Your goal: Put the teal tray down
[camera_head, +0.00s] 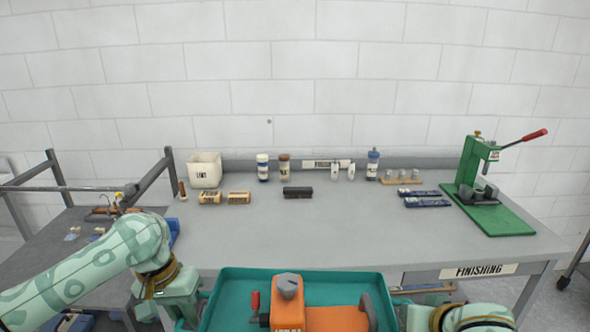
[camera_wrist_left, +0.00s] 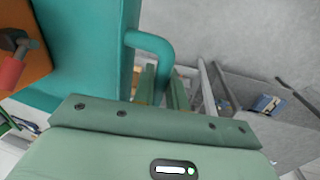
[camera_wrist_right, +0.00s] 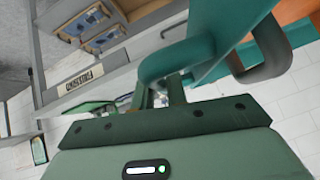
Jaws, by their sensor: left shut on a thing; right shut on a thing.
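The teal tray (camera_head: 240,277) is at the bottom centre of the head view, in front of the table's near edge. It carries an orange machine (camera_head: 335,319) with a grey knob, a dark handle and a red grip. My left gripper (camera_head: 196,306) is shut on the tray's left handle, and this handle (camera_wrist_left: 150,43) shows between the fingers in the left wrist view. My right gripper (camera_wrist_right: 162,92) is shut on the tray's other handle (camera_wrist_right: 172,62). The tray's near part is cut off in the head view.
The grey finishing table (camera_head: 330,235) has a wide clear middle and front. A green press (camera_head: 490,190) stands at the right. A darker side table (camera_head: 50,240) is at the left.

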